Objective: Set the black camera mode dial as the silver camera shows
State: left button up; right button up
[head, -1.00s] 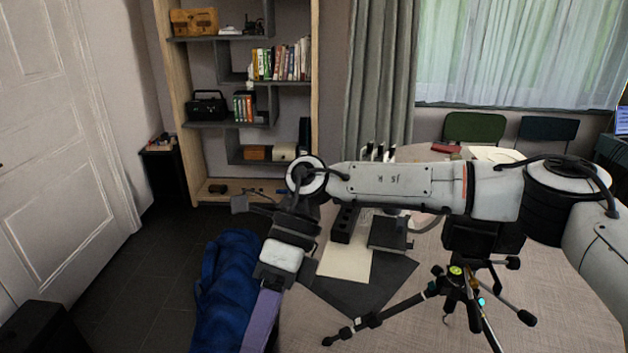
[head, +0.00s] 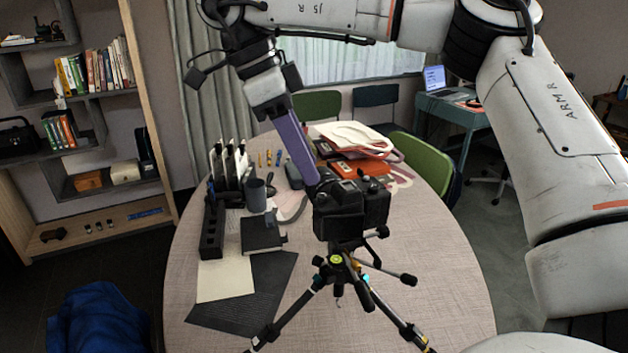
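The black camera (head: 352,208) stands upright on a tripod (head: 345,275) at the front middle of the round table. Its dials are too small to read and partly hidden beside my gripper. My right gripper (head: 312,180) reaches down from the upper left on long purple fingers. Its tips are at the camera's top left side; I cannot tell whether they touch. The fingers overlap edge-on, so their opening does not show. I cannot make out a silver camera. My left gripper is not in view.
The table (head: 420,260) is clear to the right of the tripod. On its left are a black slotted block (head: 212,230), a dark box (head: 260,235), a grey cup (head: 256,195) and a dark mat (head: 245,300). An orange and white stack (head: 355,145) lies behind the camera.

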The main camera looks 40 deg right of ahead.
aim_at(321, 195)
jog(key=shift+x, duration=2.35)
jog(key=shift+w, duration=0.1)
grip_shut()
